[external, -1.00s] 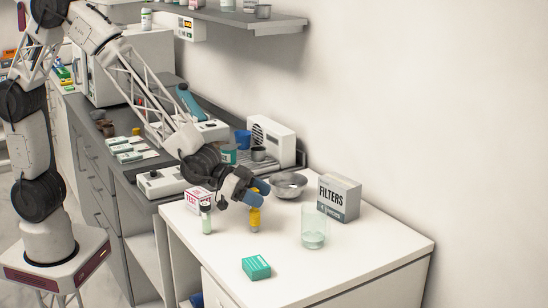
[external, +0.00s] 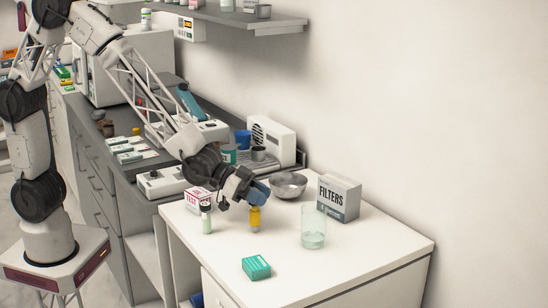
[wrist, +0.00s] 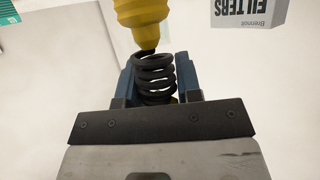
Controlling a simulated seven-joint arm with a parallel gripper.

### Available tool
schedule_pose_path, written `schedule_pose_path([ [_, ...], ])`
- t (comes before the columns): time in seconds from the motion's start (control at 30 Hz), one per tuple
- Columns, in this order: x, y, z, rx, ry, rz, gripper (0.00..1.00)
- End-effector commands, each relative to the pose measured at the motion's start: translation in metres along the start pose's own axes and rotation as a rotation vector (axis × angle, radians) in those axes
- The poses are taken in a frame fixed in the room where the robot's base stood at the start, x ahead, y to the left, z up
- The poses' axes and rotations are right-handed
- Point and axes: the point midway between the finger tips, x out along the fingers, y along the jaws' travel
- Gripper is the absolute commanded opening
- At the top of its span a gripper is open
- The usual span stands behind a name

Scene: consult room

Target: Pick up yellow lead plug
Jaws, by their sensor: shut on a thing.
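The yellow lead plug (external: 255,218) stands upright on the white counter (external: 350,262), just below my gripper. In the wrist view, its yellow body (wrist: 140,14) is at the top, and its black coiled cord (wrist: 155,76) runs down between the blue fingers. My gripper (external: 261,193) is tilted down over the plug. In the wrist view, my gripper (wrist: 157,80) is shut on the coiled part. The top of the plug is hidden by the fingers in the external view.
A small white test box (external: 198,200) and a green-white vial (external: 206,218) stand left of the plug. A metal bowl (external: 289,184), a clear beaker (external: 313,229) and a filters box (external: 338,197) are to the right. A green box (external: 256,267) lies in front.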

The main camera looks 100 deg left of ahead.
Motion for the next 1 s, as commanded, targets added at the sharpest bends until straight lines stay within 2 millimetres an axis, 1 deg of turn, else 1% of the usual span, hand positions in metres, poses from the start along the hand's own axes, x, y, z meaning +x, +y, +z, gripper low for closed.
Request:
schedule_pose_path([
  [0.03, 0.000, 0.000, 0.000, 0.000, 0.000, 0.000, 0.10],
  [0.1, 0.000, 0.000, 0.000, 0.000, 0.000, 0.000, 0.00],
  [0.47, -0.001, 0.000, -0.002, 0.000, 0.001, 0.000, 0.00],
  [0.67, -0.005, 0.000, -0.012, 0.000, 0.001, 0.000, 0.00],
  [0.87, -0.014, 0.000, -0.034, 0.000, 0.002, 0.000, 0.00],
  [1.0, -0.030, 0.001, -0.028, 0.000, 0.000, 0.000, 0.00],
])
